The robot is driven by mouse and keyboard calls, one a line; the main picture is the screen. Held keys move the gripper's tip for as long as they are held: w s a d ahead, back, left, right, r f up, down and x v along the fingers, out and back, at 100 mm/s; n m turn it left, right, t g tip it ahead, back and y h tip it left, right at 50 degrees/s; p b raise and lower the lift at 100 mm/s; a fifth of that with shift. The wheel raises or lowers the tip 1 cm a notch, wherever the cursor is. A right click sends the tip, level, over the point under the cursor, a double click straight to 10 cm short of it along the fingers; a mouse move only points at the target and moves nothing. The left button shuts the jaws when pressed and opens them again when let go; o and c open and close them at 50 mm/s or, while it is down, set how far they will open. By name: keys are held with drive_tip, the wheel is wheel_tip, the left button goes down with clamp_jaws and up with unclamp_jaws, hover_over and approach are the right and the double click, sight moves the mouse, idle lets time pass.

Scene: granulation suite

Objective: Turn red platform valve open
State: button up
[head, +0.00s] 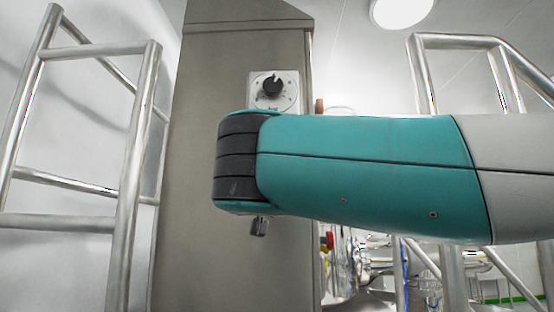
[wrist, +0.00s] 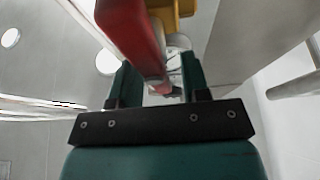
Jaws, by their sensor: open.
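The red valve handle (wrist: 132,35) is a long bar in the wrist view. It runs from the top edge down toward the space between my fingers. A yellow part (wrist: 172,12) sits beside its upper end. My gripper (wrist: 160,76) is open, one dark green finger on each side of the bar's lower end. I cannot tell whether either finger touches it. In the head view my gripper is hidden by my teal arm. A small red and yellow part (head: 329,240) shows just below the arm, possibly the same valve.
A grey steel column (head: 215,75) with a black rotary knob (head: 272,86) stands behind my arm. Metal railings stand at left (head: 135,150) and right (head: 455,41). Shiny pipework (head: 370,262) lies below the arm at right.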

clamp_jaws()
drive_tip(key=shift+d, duration=0.25)
drive_tip(key=shift+a, duration=0.15)
drive_tip(key=shift+a+n+y, duration=0.2)
drive_tip(key=shift+n+y, duration=0.4)
drive_tip(key=shift+n, duration=0.5)
drive_tip(key=shift+a+n+y, duration=0.15)
drive_tip(key=shift+n+y, duration=0.45)
drive_tip(key=shift+n, duration=0.5)
drive_tip(key=shift+a+f+n+g+y+p, duration=0.4)
drive_tip(key=shift+n+g+y+p, duration=0.5)
drive_tip(key=shift+n, duration=2.15)
drive_tip(key=shift+a+f+n+g+y+p, duration=0.35)
drive_tip(key=shift+n+g+y+p, duration=0.5)
drive_tip(key=shift+n, duration=2.15)
drive_tip(key=shift+a+f+n+g+y+p, duration=0.4)
drive_tip(key=shift+n+g+y+p, duration=0.45)
drive_tip(key=shift+n, duration=2.2)
drive_tip(key=shift+f, duration=0.1)
